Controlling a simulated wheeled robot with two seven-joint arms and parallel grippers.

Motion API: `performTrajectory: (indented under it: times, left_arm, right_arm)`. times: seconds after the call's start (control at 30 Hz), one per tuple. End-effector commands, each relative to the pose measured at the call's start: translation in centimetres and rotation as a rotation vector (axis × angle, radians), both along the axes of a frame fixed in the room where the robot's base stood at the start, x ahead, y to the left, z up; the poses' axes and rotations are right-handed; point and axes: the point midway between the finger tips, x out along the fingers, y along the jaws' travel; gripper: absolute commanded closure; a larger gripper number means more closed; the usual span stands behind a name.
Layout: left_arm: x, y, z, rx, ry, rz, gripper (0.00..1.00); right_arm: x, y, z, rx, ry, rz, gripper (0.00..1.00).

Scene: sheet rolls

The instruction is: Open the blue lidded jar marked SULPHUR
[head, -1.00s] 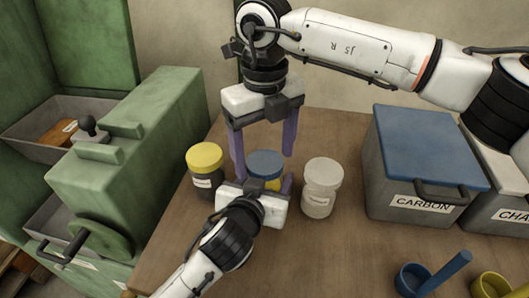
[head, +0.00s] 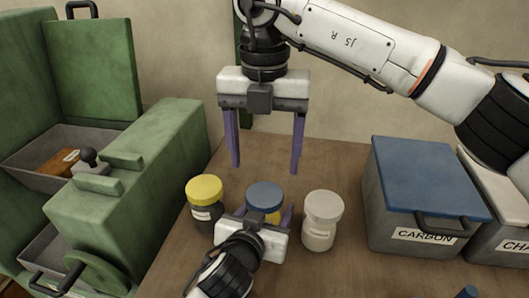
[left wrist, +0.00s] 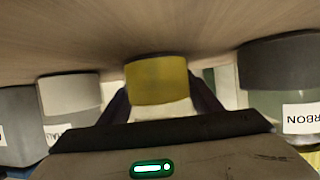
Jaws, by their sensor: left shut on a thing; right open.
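The blue-lidded jar (head: 265,196) stands upright on the table between two other jars. My left gripper (head: 268,216) is shut on the jar's body from the near side. In the left wrist view the yellow body (left wrist: 157,80) sits between the fingers. My right gripper (head: 266,170) is open and empty, pointing down, above and behind the lid and apart from it.
A yellow-lidded dark jar (head: 204,203) stands close on the left and a white jar (head: 322,222) on the right. A grey box with a blue lid marked CARBON (head: 418,200) stands farther right. Green machinery (head: 150,180) borders the table's left edge.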

Motion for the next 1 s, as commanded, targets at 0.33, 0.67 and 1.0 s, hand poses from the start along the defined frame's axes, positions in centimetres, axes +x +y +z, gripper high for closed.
performTrajectory:
  times: [0.33,0.67,1.0]
  left_arm:
    - [0.0,0.0,0.0,0.002,0.001,0.001,1.00]
    - [0.0,0.0,0.0,0.002,0.001,0.001,1.00]
    - [0.0,0.0,0.0,0.000,0.001,0.000,1.00]
  right_arm:
    - [0.0,-0.1,-4.1,-0.002,0.004,-0.033,0.29]
    - [0.0,-0.1,-7.6,-0.001,0.002,-0.031,0.29]
    - [0.0,-0.1,-7.9,-0.001,0.000,-0.031,0.34]
